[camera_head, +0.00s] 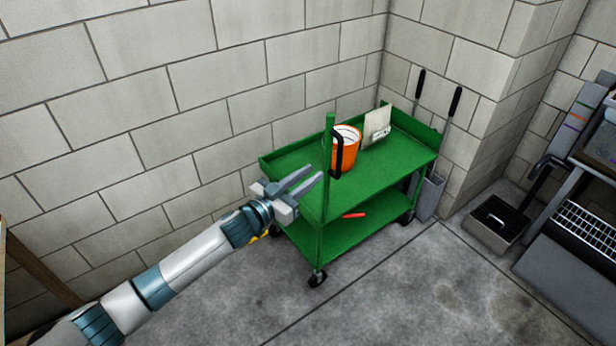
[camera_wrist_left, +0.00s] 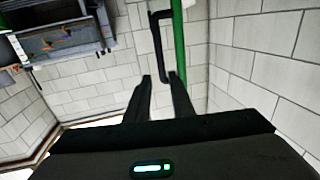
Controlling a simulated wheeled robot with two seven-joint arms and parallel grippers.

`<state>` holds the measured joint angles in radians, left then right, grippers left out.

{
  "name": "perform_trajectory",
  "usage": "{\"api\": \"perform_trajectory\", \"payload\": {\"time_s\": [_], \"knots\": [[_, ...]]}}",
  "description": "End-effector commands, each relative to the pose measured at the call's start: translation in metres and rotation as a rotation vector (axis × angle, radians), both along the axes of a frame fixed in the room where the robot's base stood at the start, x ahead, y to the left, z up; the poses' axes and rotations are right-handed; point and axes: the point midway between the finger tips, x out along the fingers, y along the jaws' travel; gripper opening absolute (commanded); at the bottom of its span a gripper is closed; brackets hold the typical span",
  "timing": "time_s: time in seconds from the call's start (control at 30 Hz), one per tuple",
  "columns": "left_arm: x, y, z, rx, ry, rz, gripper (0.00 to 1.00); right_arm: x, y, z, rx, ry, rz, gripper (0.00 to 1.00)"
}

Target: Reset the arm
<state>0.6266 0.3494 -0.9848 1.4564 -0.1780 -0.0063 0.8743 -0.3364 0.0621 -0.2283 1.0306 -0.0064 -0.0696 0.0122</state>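My left arm reaches in from the lower left of the head view. Its gripper (camera_head: 304,184) is over the near left end of the green cart (camera_head: 384,178). The two fingers are apart with nothing between them. In the left wrist view the fingers (camera_wrist_left: 160,78) are also spread, with the cart's green post (camera_wrist_left: 178,40) and black handle (camera_wrist_left: 157,45) beyond them. I cannot tell whether a finger touches the post. My right gripper is in neither view.
An orange bucket (camera_head: 345,148) and a whitish box (camera_head: 377,130) stand on the cart's top. A red object (camera_head: 354,215) lies on the lower shelf. A dark floor bin (camera_head: 497,222) and a grey bench unit (camera_head: 570,262) are right. Floor in front is clear.

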Motion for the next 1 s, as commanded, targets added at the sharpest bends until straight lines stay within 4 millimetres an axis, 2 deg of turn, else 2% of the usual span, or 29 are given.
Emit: {"api": "perform_trajectory", "payload": {"time_s": [0.47,0.63,0.73,0.83,0.97,1.0], "knots": [[0.000,0.000,0.000,-0.001,0.001,0.000,0.22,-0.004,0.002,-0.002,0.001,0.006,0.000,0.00],[-0.001,0.004,-0.013,0.000,0.015,0.018,0.22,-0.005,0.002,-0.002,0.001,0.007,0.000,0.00],[-0.004,0.011,-0.035,0.004,0.038,0.048,0.22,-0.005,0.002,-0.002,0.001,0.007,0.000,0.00],[-0.009,0.023,-0.071,0.016,0.075,0.096,0.22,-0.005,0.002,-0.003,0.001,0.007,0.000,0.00],[-0.026,0.047,-0.136,0.044,0.148,0.179,0.22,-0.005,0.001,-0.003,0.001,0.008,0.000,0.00],[-0.034,0.056,-0.158,0.056,0.174,0.205,0.22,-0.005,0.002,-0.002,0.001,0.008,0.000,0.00]]}}
